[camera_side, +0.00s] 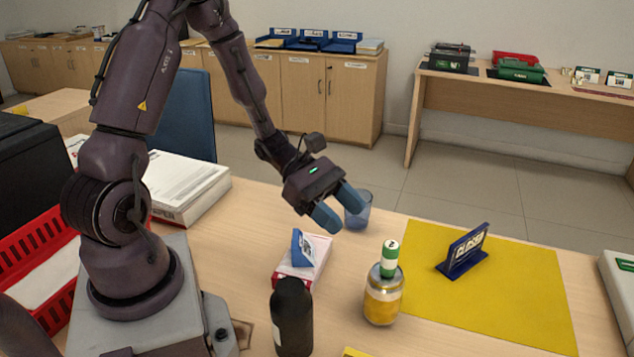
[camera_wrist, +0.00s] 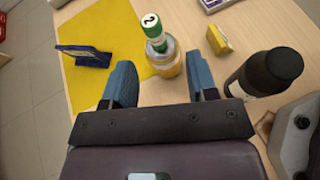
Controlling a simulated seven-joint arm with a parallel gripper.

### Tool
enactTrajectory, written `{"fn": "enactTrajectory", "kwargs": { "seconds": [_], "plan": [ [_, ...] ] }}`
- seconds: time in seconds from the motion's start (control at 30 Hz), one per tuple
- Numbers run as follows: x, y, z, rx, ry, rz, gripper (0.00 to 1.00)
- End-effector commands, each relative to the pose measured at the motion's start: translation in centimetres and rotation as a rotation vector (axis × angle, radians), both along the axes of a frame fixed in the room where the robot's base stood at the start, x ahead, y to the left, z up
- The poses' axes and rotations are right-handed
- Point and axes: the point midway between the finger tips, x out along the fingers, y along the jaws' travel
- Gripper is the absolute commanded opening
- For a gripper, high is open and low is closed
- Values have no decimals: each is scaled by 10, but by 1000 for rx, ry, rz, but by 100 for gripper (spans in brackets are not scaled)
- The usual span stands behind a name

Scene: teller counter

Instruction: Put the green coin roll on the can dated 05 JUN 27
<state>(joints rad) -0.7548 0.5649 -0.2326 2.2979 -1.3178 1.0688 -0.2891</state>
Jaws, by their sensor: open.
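The green coin roll (camera_side: 390,258), with white bands and a "2" on its white end, stands on top of a silver-and-yellow can (camera_side: 382,302). The wrist view also shows the roll (camera_wrist: 154,33) on the can (camera_wrist: 168,64), ahead of and between my fingers. No date can be read on the can, and I see no other can. My gripper (camera_side: 340,208) is open and empty, above the table and up and left of the roll in the side view. Its two blue fingers (camera_wrist: 160,78) are spread wide in the wrist view and touch nothing.
A blue sign (camera_side: 463,251) stands on the yellow mat (camera_side: 520,300). A blue cup (camera_side: 359,212) is behind the fingers. A dark bottle (camera_side: 293,318) and a white-and-red box (camera_side: 303,262) stand left of the can. A yellow block (camera_wrist: 220,40) lies near the can.

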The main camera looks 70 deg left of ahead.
Motion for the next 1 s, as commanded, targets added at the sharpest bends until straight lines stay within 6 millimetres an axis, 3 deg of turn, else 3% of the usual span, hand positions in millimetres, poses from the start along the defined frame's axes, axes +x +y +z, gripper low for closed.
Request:
{"fn": "enactTrajectory", "kwargs": {
  "seconds": [0.3,0.6,0.8,1.0],
  "plan": [
    [-55,-38,65,580,-338,-664,53],
    [-105,-30,129,1214,-733,-1232,53],
    [-122,-18,161,1512,-906,-1413,53],
    [-127,-13,170,1605,-952,-1462,53]
  ]
}}
